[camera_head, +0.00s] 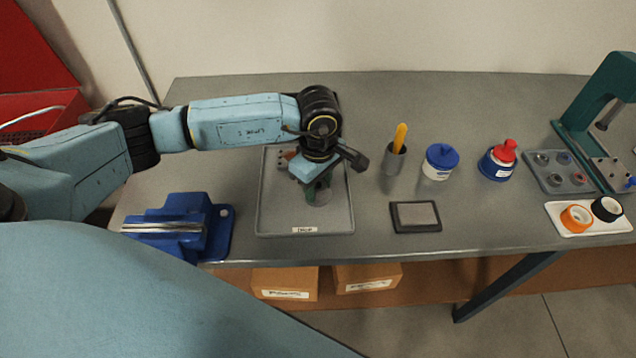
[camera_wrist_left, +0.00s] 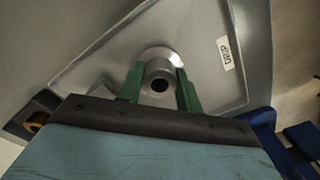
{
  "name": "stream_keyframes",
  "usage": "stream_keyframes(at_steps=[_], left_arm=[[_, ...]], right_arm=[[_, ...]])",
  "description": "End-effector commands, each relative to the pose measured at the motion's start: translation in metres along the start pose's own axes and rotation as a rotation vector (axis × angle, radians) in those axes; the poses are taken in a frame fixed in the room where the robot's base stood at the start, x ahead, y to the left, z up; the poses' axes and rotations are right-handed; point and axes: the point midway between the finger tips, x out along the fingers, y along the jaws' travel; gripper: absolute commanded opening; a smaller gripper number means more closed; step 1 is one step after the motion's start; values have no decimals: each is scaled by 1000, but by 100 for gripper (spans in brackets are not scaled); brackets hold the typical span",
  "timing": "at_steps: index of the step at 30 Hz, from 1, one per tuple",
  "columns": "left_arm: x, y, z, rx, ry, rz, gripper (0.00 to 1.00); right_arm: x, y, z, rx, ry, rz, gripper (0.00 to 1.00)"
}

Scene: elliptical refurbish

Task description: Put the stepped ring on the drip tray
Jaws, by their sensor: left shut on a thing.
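The drip tray (camera_head: 275,212) is a shallow grey rectangular tray with a small label, lying on the bench left of centre. It fills much of the left wrist view (camera_wrist_left: 205,47). My left gripper (camera_head: 318,188) points down over the tray. Its green fingers are shut on the stepped ring (camera_wrist_left: 160,72), a grey metal part with a wider rim and a dark central hole. In the head view the ring (camera_head: 320,199) is partly hidden by the fingers. It is over or on the tray floor; I cannot tell whether it touches. My right gripper is out of view.
A blue vise (camera_head: 180,222) stands left of the tray. A cup with a yellow-handled tool (camera_head: 395,160), a dark pad (camera_head: 415,216), a blue-lidded jar (camera_head: 440,162) and a red-capped bottle (camera_head: 498,160) stand to the right. Further right are tape rolls and a green press.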

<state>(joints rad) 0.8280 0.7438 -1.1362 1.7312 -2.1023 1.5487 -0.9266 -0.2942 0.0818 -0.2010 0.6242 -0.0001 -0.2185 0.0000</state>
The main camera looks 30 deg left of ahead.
Motion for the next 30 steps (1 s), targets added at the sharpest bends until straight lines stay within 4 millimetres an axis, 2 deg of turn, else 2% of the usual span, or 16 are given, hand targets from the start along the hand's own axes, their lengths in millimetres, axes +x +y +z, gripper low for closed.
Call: stream_keyframes(at_steps=[5, 6, 10, 22, 26, 30], left_arm=[[4, 0, 0, 0, 0, 1, 5], [3, 0, 0, 0, 0, -1, 39], [3, 0, 0, 0, 0, -1, 56], [-3, 0, 0, -1, 0, 0, 57], [-24, 1, -1, 0, 1, 4, 57], [-55, 1, 0, 2, 0, 4, 57]], right_arm=[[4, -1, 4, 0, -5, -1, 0], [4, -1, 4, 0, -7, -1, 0], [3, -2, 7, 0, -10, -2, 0], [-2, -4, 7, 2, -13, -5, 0], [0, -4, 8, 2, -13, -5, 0], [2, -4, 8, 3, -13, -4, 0]])
